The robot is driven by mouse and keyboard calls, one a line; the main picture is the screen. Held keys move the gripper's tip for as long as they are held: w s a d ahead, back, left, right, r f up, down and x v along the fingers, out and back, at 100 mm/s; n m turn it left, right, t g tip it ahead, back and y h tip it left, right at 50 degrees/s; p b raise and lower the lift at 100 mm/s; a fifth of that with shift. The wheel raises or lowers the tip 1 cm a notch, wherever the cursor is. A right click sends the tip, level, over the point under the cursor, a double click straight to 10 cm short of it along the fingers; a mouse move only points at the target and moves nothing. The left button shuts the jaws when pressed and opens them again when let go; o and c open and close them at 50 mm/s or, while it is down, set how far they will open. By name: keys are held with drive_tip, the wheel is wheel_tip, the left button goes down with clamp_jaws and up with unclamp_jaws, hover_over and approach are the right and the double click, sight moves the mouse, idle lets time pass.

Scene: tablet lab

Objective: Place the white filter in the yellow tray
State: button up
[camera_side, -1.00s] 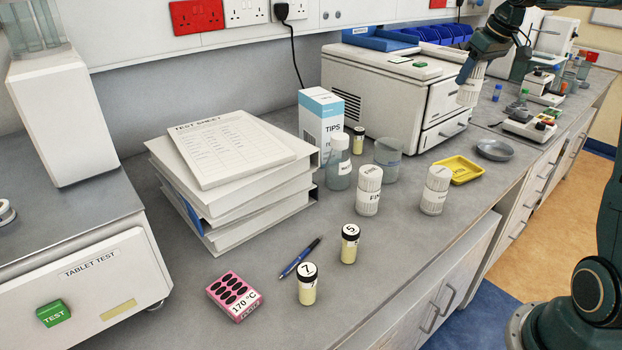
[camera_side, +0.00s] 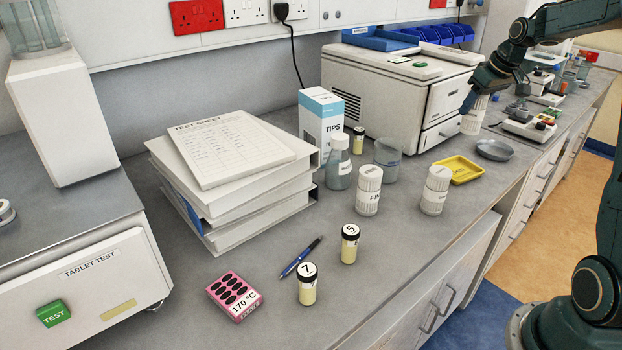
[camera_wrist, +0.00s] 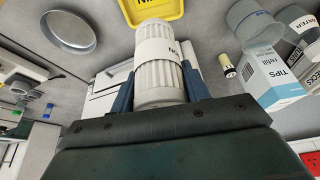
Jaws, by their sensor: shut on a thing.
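My gripper (camera_side: 478,98) is shut on a white ribbed filter (camera_side: 473,119), which hangs below it in front of the white bench machine. In the wrist view the filter (camera_wrist: 158,72) sits between the two blue fingers and bears a printed label, partly cut off from sight. The yellow tray (camera_side: 460,168) lies on the bench below and in front of the held filter, apart from it. In the wrist view the tray (camera_wrist: 168,9) shows at the top edge, beyond the filter. Nothing is seen in the visible part of the tray.
Two white ribbed containers (camera_side: 367,191) (camera_side: 435,191) stand left of the tray. A grey dish (camera_side: 494,150) lies to its right. A beaker (camera_side: 387,160), bottle (camera_side: 338,163) and tips box (camera_side: 321,120) stand further left. The white machine (camera_side: 395,100) is behind.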

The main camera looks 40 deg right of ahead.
sight(467, 132)
wheel_tip(467, 132, down, 8)
drive_tip(key=shift+f, duration=0.1)
drive_tip(key=shift+f, duration=2.1)
drive_tip(key=shift+f, duration=0.1)
drive_tip(key=o, duration=1)
drive_tip(key=v, duration=1.2)
drive_tip(key=shift+a+r, duration=0.15)
drive_tip(key=shift+r, duration=0.05)
